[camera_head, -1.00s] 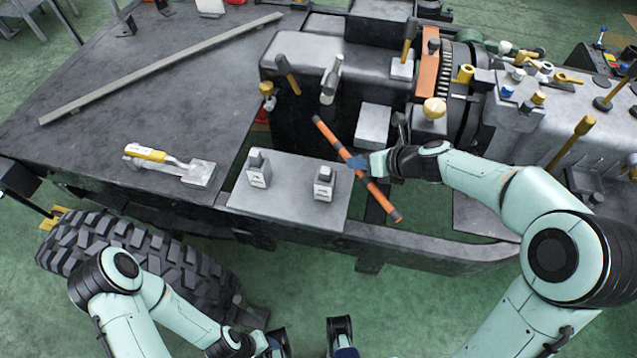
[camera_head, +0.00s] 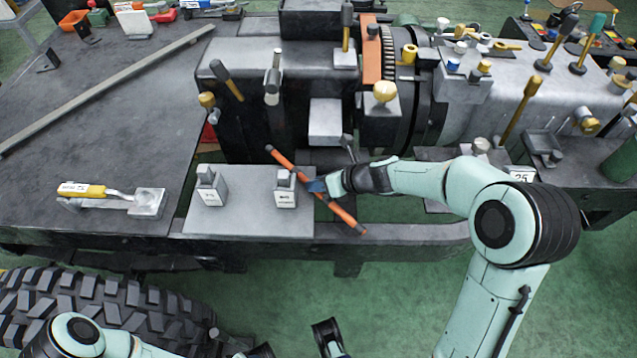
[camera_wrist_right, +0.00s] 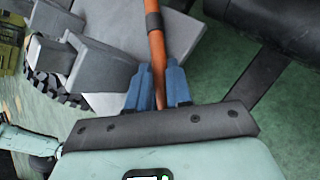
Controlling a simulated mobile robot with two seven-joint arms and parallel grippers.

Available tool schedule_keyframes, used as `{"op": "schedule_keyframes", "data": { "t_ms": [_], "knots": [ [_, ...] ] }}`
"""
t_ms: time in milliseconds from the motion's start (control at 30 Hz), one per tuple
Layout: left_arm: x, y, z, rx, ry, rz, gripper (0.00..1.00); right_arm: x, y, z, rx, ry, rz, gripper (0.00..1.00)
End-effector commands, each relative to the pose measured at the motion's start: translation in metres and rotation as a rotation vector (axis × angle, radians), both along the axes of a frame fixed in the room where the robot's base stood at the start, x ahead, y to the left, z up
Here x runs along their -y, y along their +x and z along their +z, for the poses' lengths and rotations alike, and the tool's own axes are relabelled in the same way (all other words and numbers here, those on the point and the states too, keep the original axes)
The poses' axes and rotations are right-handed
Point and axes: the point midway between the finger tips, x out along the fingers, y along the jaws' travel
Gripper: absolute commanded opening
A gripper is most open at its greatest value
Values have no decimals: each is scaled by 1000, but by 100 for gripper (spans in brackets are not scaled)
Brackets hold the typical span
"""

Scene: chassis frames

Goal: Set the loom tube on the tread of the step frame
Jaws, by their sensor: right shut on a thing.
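The loom tube (camera_head: 346,216) is a thin orange rod with dark bands. My right gripper (camera_head: 316,186) is shut on it near its middle; the right wrist view shows the tube (camera_wrist_right: 156,50) between the blue fingers (camera_wrist_right: 159,88). The tube slants across the right edge of a grey flat plate (camera_head: 245,222), which looks like the step frame's tread. I cannot tell its height above the plate. My left gripper (camera_head: 295,346) is open and empty at the bottom edge, partly cut off.
Two small grey blocks stand on the plate, one left (camera_head: 211,187) and one right (camera_head: 286,190), close to the tube. A yellow-handled tool (camera_head: 85,190) lies on the dark deck to the left. A large tyre (camera_head: 100,305) is below. The plate's front strip is bare.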

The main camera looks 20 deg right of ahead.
Motion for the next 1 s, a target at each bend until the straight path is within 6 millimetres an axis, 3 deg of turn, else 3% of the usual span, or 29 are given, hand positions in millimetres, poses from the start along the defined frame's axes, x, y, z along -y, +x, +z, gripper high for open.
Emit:
{"op": "schedule_keyframes", "data": {
  "t_ms": [200,233,300,667,1000],
  "knots": [
    [-1,3,-3,6,4,3,49,0,0,-3,1,0,0,0],
    [-1,3,-3,6,4,3,49,0,0,-3,0,0,0,30],
    [-1,2,-2,6,3,3,49,0,0,-2,0,0,0,45],
    [0,-1,2,-3,-1,-1,49,0,0,2,1,0,0,45],
    [12,-28,28,-77,-34,-30,49,32,-38,48,4,-1,-3,45]
  ]
}}
